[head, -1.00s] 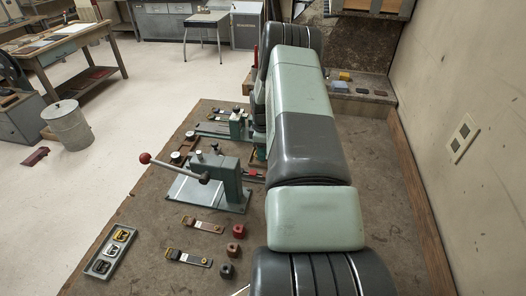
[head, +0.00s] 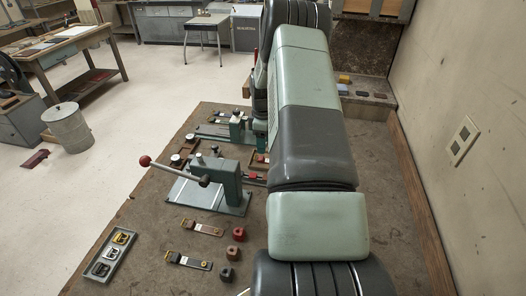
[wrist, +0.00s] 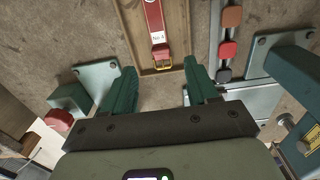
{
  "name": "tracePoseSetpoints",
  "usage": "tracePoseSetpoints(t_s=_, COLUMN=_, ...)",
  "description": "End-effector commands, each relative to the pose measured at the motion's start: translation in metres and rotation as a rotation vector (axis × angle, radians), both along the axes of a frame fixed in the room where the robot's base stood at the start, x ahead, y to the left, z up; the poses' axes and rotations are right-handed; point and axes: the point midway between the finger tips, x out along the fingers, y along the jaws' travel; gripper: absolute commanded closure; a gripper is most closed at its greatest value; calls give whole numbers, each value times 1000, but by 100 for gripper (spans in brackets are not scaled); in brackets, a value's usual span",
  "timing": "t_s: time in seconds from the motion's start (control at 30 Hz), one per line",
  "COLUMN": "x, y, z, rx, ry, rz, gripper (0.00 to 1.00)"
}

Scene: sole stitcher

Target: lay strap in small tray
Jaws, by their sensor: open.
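In the wrist view my gripper (wrist: 160,66) is open, its two green fingers apart and nothing between the pads. A red strap (wrist: 154,22) with a brass buckle and a white "No 4" tag lies in a shallow wooden tray (wrist: 131,33). The buckle end shows just beyond and between my fingertips; I cannot tell the height gap. In the head view my arm hides the gripper. Two other straps, brown-ended (head: 202,228) and dark (head: 188,261), lie on the bench. I cannot tell which tray is the small one.
A green lever press (head: 217,185) with a red knob stands mid-bench. A grey tray of buckles (head: 111,254) is at the front left. Red and dark blocks (head: 238,234) sit beside the straps. A rail with coloured blocks (wrist: 228,49) runs right of the wooden tray.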

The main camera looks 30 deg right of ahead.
Motion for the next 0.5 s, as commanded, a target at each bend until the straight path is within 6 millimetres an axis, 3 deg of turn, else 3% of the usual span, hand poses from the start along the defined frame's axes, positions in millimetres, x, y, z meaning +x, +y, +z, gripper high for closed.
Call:
tracePoseSetpoints(t_s=0.2, x=0, y=0, z=42, rx=0, ry=-1, rz=0, gripper=42)
tracePoseSetpoints(t_s=0.5, x=0, y=1, z=59, rx=2, ry=1, rz=0, gripper=42)
